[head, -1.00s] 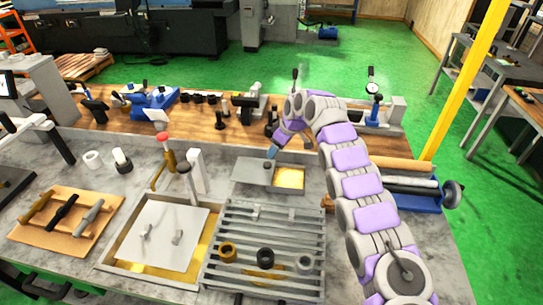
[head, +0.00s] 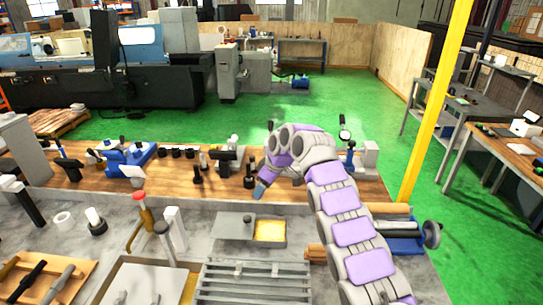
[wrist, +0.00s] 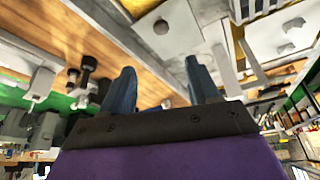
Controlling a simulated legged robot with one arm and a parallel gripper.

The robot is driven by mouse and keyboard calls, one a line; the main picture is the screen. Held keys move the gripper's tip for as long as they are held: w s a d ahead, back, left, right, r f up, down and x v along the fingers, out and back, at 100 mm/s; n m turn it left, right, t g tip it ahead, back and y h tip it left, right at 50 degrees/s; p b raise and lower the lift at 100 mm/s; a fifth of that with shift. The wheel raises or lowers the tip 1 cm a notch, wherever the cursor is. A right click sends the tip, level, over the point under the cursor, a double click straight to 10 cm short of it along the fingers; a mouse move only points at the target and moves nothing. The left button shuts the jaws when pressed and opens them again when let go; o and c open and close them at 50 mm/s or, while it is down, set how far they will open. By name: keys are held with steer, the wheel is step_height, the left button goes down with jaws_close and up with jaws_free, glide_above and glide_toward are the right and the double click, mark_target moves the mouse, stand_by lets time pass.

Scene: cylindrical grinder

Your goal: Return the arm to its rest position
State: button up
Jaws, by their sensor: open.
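My arm, grey with purple panels, rises from the lower right in the head view and bends down at its far end. The wrist view is strongly tilted, with a wooden surface (wrist: 105,30) beyond the fingers.
A slatted grey rack (head: 255,282) and a red-topped tool (head: 139,205) stand nearer on the bench. A blue vise (head: 128,158) and small dark parts line the wooden back strip. A yellow post (head: 430,110) stands right of my arm. Green floor lies beyond.

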steer(key=s+d+r+m+h, duration=0.2)
steer(key=s+d+r+m, duration=0.3)
steer(key=s+d, duration=0.4)
steer(key=s+d+r+m+h, duration=0.2)
steer(key=s+d+r+m, duration=0.2)
steer(key=s+d, duration=0.6)
steer(key=s+d+f+m+g, duration=0.1)
steer(key=s+f+m, duration=0.1)
steer(key=s, duration=1.6)
steer(key=s+d+f+m+g, duration=0.1)
steer(key=s+f, duration=0.3)
steer(key=s, duration=1.5)
steer(key=shift+d+f+m+g+b, duration=0.3)
steer(key=shift+m+g+b, duration=0.15)
steer(key=shift+m+g, duration=0.3)
